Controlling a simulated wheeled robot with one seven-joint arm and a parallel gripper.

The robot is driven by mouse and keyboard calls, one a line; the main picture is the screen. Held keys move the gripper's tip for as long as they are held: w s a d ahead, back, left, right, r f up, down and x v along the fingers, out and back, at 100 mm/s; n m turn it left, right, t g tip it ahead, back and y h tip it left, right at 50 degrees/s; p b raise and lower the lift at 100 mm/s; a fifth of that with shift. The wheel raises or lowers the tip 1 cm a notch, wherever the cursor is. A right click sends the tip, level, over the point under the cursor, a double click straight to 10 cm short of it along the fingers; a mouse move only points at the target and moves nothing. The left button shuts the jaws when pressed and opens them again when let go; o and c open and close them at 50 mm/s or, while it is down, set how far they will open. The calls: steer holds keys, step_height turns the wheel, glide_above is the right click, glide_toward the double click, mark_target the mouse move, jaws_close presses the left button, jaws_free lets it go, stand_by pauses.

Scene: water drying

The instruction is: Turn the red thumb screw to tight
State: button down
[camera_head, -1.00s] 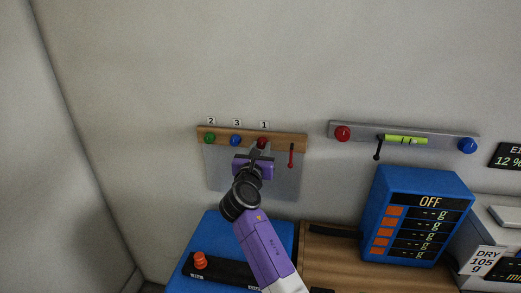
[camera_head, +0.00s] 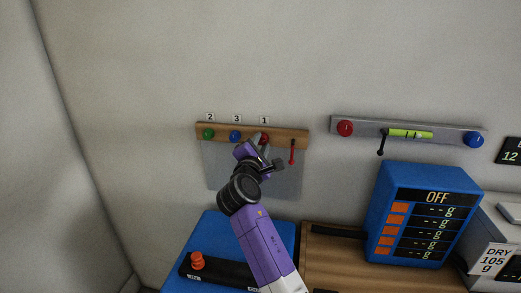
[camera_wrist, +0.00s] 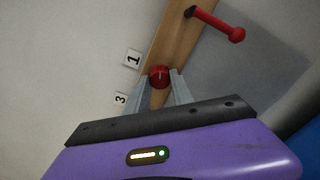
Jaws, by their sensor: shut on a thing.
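A red thumb screw (camera_head: 265,138) sits on the wooden rail (camera_head: 285,137) on the wall, under the label 1. In the wrist view the red screw (camera_wrist: 159,77) is round with a pale mark on its face, between my two grey fingertips. My gripper (camera_wrist: 162,82) is shut on it. In the head view my purple gripper (camera_head: 260,144) is tilted and partly hides the screw.
A grey bar (camera_head: 370,127) with another red knob (camera_head: 345,128) is farther right. A blue box reading OFF (camera_head: 400,190) stands below it.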

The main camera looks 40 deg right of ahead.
steer(key=m+b, duration=0.4)
steer(key=m, duration=0.1)
steer(key=shift+f+m, duration=0.2)
steer(key=shift+m, duration=0.1)
steer(key=m+b, duration=0.3)
steer(key=m, duration=0.1)
steer(key=m+b, duration=0.5)
steer(key=shift+m, duration=0.4)
steer(key=m+b, duration=0.3)
steer(key=m, duration=0.1)
steer(key=shift+m+b, duration=0.3)
steer(key=shift+b, duration=0.05)
steer(key=m+b, duration=0.3)
steer(key=m, duration=0.1)
steer(key=shift+f+m, duration=0.1)
steer(key=shift+m, duration=0.2)
steer(key=m+b, duration=0.4)
steer(key=m, duration=0.1)
steer(key=m+b, duration=0.3)
steer(key=m, duration=0.1)
steer(key=shift+m, duration=0.4)
steer(key=m+b, duration=0.2)
steer(key=m, duration=0.3)
steer(key=shift+m, duration=0.4)
